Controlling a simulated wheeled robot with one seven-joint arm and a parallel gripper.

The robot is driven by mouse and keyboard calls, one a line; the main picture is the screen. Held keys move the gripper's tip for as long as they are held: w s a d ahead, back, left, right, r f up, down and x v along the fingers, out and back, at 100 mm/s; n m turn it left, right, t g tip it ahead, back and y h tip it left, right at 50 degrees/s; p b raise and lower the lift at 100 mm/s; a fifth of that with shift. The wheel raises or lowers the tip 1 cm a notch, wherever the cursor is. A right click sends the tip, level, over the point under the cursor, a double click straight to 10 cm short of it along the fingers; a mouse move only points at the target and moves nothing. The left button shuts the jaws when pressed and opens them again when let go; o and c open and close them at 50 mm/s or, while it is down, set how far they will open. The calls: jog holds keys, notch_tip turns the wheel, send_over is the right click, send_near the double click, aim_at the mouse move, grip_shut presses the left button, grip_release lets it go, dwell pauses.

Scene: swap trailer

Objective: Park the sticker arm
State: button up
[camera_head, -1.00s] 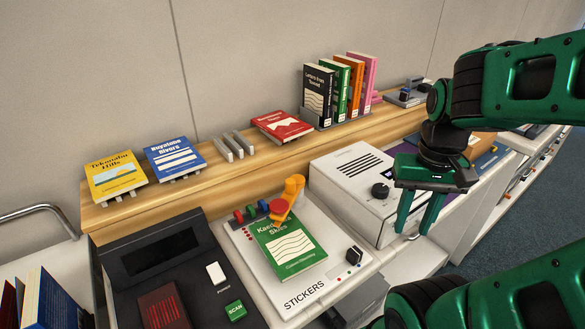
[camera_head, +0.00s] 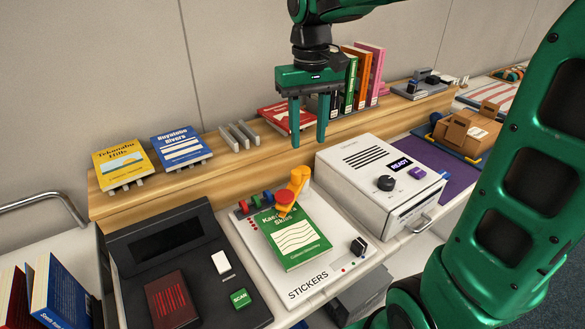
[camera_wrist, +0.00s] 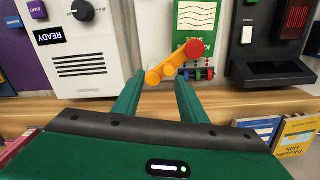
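The sticker arm (camera_head: 298,186) is orange with a round red head (camera_head: 285,197). Its head lies over the top of a green book (camera_head: 297,241) on the white STICKERS plate (camera_head: 345,273). In the wrist view the arm (camera_wrist: 161,72) reaches from its pivot near the plate's edge to the red head (camera_wrist: 194,48) over the book. My gripper (camera_head: 308,142) is open and empty, fingers pointing down, above and behind the sticker arm near the wooden shelf. In the wrist view its fingers (camera_wrist: 158,88) are spread, with the orange arm seen between and beyond them.
Coloured knobs (camera_head: 255,201) sit beside the sticker arm. A white machine (camera_head: 350,160) reading READY stands to the right. A black scanner console (camera_head: 150,240) is at left. Books and a grey rack (camera_head: 238,136) line the wooden shelf (camera_head: 195,178) behind.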

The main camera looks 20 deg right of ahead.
aim_at(295, 172)
jog(key=f, duration=0.3)
jog(key=w+a+f, duration=0.1)
jog(key=f, duration=0.3)
jog(key=a+f, duration=0.1)
jog(key=f, duration=0.2)
jog(key=shift+w+f, duration=0.2)
grip_shut()
jog(key=shift+a, duration=0.15)
